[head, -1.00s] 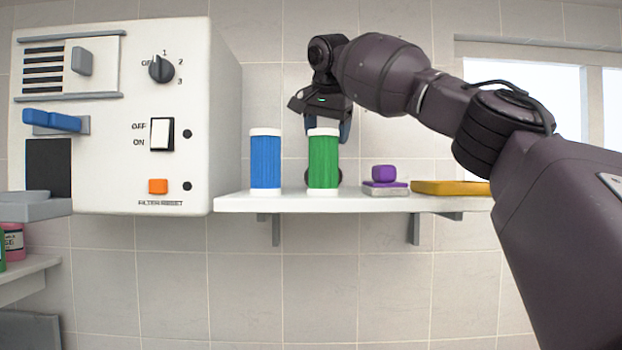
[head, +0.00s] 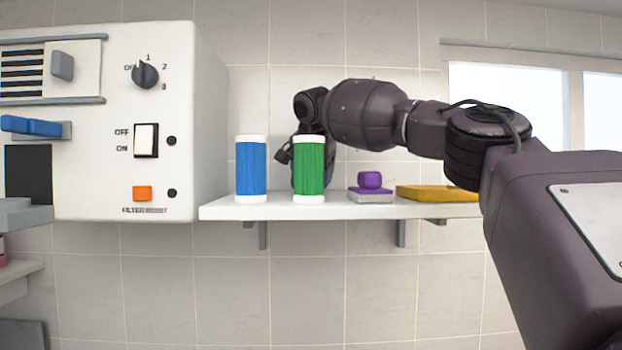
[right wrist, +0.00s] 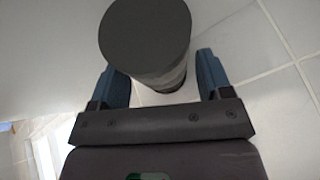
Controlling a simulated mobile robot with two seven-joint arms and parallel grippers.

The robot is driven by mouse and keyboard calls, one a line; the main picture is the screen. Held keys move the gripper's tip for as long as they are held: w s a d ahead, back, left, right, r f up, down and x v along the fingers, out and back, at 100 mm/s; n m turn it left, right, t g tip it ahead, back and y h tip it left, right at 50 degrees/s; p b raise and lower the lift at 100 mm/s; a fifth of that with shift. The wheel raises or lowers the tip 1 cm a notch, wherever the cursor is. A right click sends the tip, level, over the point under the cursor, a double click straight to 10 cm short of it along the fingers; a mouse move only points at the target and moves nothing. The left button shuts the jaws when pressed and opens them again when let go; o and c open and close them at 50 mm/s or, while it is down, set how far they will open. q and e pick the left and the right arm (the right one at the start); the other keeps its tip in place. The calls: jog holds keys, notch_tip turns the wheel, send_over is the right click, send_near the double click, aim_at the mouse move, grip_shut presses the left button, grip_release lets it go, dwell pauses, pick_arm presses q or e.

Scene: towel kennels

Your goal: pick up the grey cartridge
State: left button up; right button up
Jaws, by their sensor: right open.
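The grey cartridge (right wrist: 146,42) shows in the right wrist view as a dark grey cylinder, its round end facing the camera. It lies between the two blue fingers of my right gripper (right wrist: 162,68), which are open with a gap on each side. In the head view my right gripper (head: 297,172) is low over the shelf, mostly hidden behind the green cartridge (head: 309,168). I cannot make out the grey cartridge there. The blue cartridge (head: 251,168) stands upright to the left of the green one. My left gripper is not in view.
The white shelf (head: 340,211) also holds a purple block (head: 369,180) on a grey-white pad (head: 370,195) and a yellow tray (head: 437,194). A white machine (head: 100,180) with knobs and switches stands left of the shelf. Tiled wall is behind.

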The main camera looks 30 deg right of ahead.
jog(key=shift+w+d+f, duration=0.1)
jog(key=shift+w+f, duration=0.1)
jog(key=shift+f, duration=0.2)
jog(key=c, duration=0.7)
jog(key=shift+c, duration=0.2)
jog(key=shift+s+r, duration=0.1)
jog(key=shift+r, duration=0.05)
